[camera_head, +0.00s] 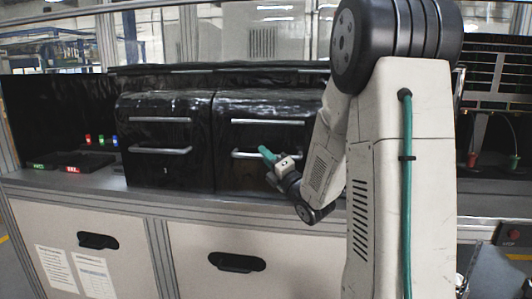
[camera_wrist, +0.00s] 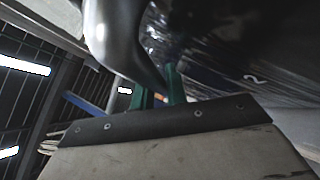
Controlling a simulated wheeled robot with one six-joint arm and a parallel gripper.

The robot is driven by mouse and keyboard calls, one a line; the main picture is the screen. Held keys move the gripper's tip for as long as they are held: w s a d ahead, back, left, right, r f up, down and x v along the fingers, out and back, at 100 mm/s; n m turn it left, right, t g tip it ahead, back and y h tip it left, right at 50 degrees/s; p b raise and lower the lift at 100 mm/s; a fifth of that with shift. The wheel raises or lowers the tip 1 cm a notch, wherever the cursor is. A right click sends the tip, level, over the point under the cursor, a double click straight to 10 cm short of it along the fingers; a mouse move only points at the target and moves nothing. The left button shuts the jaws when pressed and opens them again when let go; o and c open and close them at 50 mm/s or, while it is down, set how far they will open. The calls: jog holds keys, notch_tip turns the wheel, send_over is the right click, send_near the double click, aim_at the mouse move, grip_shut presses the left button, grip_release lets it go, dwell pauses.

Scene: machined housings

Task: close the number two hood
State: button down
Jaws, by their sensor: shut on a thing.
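The number two hood (camera_head: 232,106) is a glossy black cover on the middle housing, with an upper bar (camera_head: 268,121) and a lower bar handle (camera_head: 242,154). It hangs down over the front and looks much like its neighbour; whether it is fully shut I cannot tell. My gripper (camera_head: 268,154), with teal fingers, is at the lower handle and shut on it. In the wrist view the grey handle (camera_wrist: 125,40) runs to the teal fingers (camera_wrist: 158,88), and a white "2" (camera_wrist: 255,78) shows on the dark surface. The exact contact is partly hidden.
Small coloured indicators (camera_head: 88,140) and two display boxes (camera_head: 75,168) sit further left on the grey bench (camera_head: 70,185). My arm hides the right part of the bench.

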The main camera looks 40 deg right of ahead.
jog(key=shift+s+a+f, duration=0.1)
jog(key=shift+f, duration=0.45)
jog(key=shift+a, duration=0.1)
jog(key=c, duration=1.4)
grip_release()
jog(key=shift+a+f, duration=0.1)
jog(key=shift+a, duration=0.05)
jog(key=shift+r, duration=0.2)
jog(key=shift+s+f, duration=0.1)
jog(key=shift+s, duration=0.05)
jog(key=v, duration=0.7)
